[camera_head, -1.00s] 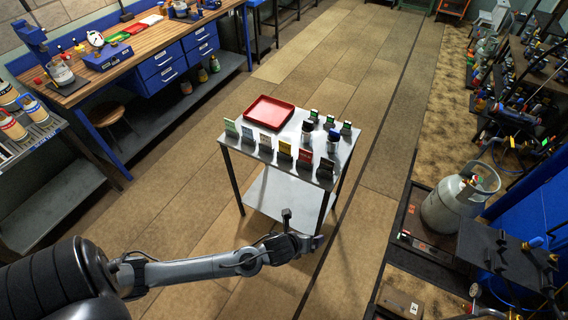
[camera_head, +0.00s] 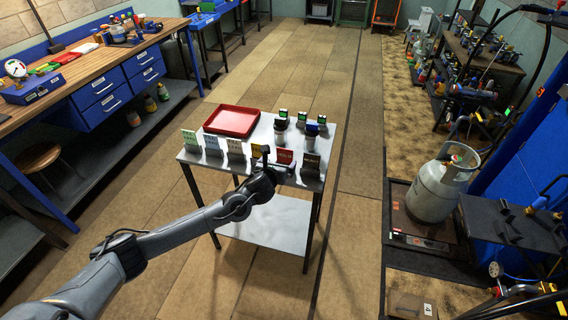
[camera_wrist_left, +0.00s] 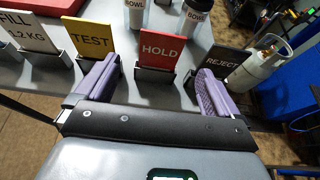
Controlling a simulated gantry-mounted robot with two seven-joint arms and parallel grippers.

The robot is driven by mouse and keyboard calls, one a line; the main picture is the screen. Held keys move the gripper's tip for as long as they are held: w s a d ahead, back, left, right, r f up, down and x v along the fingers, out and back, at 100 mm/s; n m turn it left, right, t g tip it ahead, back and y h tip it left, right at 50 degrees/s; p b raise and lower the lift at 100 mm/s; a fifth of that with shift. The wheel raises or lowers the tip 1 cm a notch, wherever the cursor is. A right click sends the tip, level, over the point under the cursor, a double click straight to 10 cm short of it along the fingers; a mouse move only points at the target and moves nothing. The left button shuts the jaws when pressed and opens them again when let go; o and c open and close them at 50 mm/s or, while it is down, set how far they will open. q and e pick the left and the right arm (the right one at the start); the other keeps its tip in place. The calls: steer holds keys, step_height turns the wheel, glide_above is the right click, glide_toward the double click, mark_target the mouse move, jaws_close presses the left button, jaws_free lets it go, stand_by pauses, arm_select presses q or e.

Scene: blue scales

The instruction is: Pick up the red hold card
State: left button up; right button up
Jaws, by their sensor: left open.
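The red hold card (camera_wrist_left: 162,49) stands upright in a dark holder on the small metal table, with "HOLD" written on it. It also shows in the head view (camera_head: 284,156), near the table's front edge. My left gripper (camera_wrist_left: 155,85) is open and empty. In the left wrist view its two purple-padded fingers lie to the left and right of the card's holder, on the near side, apart from the card. In the head view my left gripper (camera_head: 276,164) is at the front edge of the table, partly overlapping the cards there.
A yellow TEST card (camera_wrist_left: 90,38) stands left of the hold card and a dark REJECT card (camera_wrist_left: 220,66) right of it. Two cups (camera_head: 281,130) stand behind. A red tray (camera_head: 232,120) lies at the table's back left. A gas cylinder (camera_head: 436,187) stands at the right.

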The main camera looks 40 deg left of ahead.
mark_target(284, 154)
arm_select(q)
steer(key=x, duration=0.2)
steer(key=shift+w+f, duration=0.1)
steer(key=shift+w, duration=0.25)
steer(key=shift+w+a+f+b, duration=0.25)
steer(key=shift+w+a+b, duration=0.1)
steer(key=shift+w, duration=0.15)
steer(key=shift+b+x, duration=0.55)
steer(key=shift+x, duration=1.5)
steer(key=shift+r, duration=0.1)
steer(key=c, duration=1)
steer(key=shift+r, duration=0.15)
